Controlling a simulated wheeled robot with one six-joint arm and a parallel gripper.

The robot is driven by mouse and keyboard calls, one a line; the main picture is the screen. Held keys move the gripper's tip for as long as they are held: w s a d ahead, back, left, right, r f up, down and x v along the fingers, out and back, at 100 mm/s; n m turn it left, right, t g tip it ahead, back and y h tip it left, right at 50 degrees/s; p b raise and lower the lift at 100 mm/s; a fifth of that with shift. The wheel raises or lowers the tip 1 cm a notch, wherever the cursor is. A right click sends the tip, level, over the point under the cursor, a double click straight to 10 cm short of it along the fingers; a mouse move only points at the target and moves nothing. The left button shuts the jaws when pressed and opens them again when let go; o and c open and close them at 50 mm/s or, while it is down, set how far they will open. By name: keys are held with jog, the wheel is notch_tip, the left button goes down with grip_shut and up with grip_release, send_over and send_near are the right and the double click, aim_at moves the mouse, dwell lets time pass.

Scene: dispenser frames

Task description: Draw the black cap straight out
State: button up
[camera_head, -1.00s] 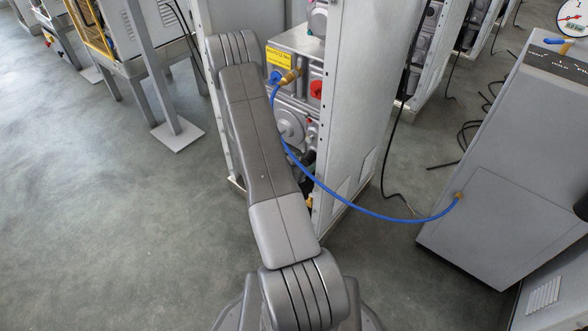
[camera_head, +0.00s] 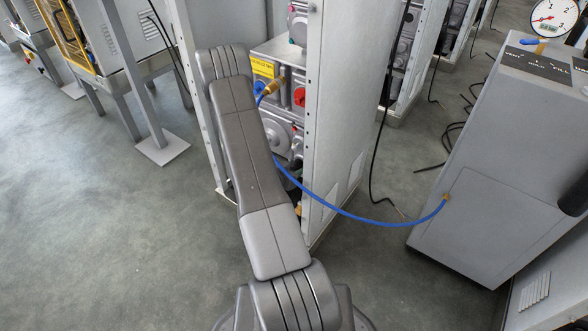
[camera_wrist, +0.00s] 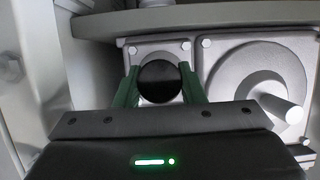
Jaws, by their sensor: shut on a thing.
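The black cap (camera_wrist: 160,82) is round and dark and faces me in the wrist view, in front of a grey square plate (camera_wrist: 148,51) with corner bolts. My gripper (camera_wrist: 160,69) has its two green fingers on the left and right sides of the cap, shut on it. Whether the cap still touches the plate behind cannot be told. In the head view my own arm and the cabinet hide both the gripper and the cap.
A large round grey housing (camera_wrist: 258,78) with a protruding shaft stands close right of the cap. A ledge (camera_wrist: 215,20) runs above. A blue hose (camera_head: 345,213) hangs from a brass fitting (camera_head: 272,87) to a grey console (camera_head: 475,215). Open floor lies left.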

jog(key=s+a, duration=0.4)
jog(key=s, duration=0.2)
jog(key=shift+s+a+b, duration=0.2)
jog(key=shift+a+b, duration=0.1)
dwell(0.8)
